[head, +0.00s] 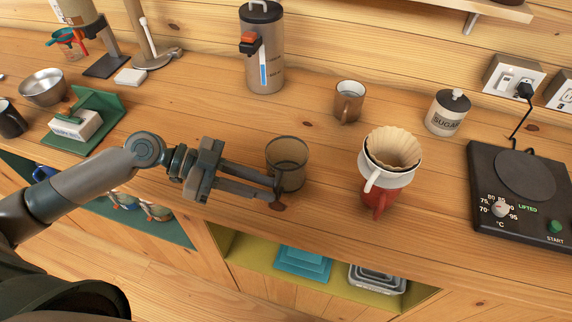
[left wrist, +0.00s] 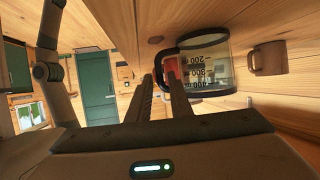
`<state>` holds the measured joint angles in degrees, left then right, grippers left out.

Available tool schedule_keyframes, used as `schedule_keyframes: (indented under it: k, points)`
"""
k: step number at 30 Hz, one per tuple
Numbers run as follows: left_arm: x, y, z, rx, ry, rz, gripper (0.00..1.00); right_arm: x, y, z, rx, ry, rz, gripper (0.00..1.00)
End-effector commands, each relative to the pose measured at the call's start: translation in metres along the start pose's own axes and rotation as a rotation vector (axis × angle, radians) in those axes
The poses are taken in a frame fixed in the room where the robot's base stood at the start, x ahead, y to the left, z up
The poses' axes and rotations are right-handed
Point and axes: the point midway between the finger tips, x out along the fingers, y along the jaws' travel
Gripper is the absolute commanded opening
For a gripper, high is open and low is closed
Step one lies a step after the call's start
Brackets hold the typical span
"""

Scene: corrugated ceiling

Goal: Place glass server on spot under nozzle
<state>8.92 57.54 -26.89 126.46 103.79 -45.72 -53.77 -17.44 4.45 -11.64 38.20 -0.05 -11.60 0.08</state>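The glass server (head: 288,155), a see-through smoky cylinder, stands upright on the wooden counter near its front edge. My right gripper is not in view. No nozzle can be made out for certain.
A steel dispenser (head: 262,60) stands behind. A mug (head: 348,100), a white dripper with paper filter (head: 391,160), a sugar jar (head: 447,112) and a black hot plate (head: 520,200) stand to the right. A dark-based machine (head: 105,66) is at the back left. Open shelves lie below the edge.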

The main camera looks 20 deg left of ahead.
Motion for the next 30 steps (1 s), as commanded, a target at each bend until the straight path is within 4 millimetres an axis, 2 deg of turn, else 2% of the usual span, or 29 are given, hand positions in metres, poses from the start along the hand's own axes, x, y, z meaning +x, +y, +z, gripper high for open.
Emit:
schedule_keyframes:
  k: [6, 20, 23, 30]
  points:
    - [0.013, 0.0, -0.002, 0.002, 0.0, 0.0, 0.19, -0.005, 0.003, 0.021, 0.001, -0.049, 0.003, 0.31]
    - [0.017, 0.0, -0.001, 0.001, 0.001, 0.001, 0.19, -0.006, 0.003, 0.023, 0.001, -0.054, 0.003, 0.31]
    - [0.024, 0.0, -0.002, 0.0, 0.002, 0.001, 0.19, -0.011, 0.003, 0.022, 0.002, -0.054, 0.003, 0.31]
    - [0.053, 0.0, -0.004, 0.0, 0.003, 0.001, 0.19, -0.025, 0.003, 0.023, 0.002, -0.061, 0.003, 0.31]
